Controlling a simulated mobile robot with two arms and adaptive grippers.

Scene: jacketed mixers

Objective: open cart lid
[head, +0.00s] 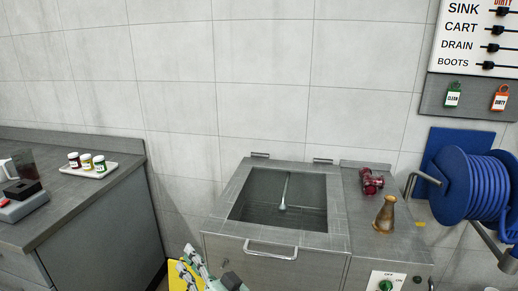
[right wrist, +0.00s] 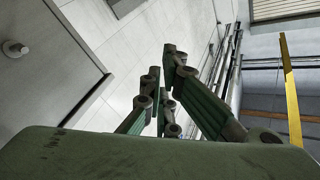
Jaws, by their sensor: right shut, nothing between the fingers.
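A grey metal unit with a square framed top (head: 337,218) stands against the wall. Two hinges show at its back edge and a bar handle (head: 270,250) at its front. Its middle shows a dark basin with a thin rod inside; I cannot tell whether a clear pane covers it. No part is plainly marked as a cart lid. A yellow surface (head: 175,282) shows at the bottom edge, mostly cut off. My right gripper (head: 186,262) is in front of it, left of the unit and apart from the handle. Its fingers (right wrist: 166,78) are shut and empty. My left gripper is out of view.
A grey counter (head: 95,195) at left carries a tray (head: 105,171) of several small jars. A red fitting (head: 370,181) and a brass cone (head: 384,216) stand right of the basin. A blue hose reel (head: 465,185) juts out at far right.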

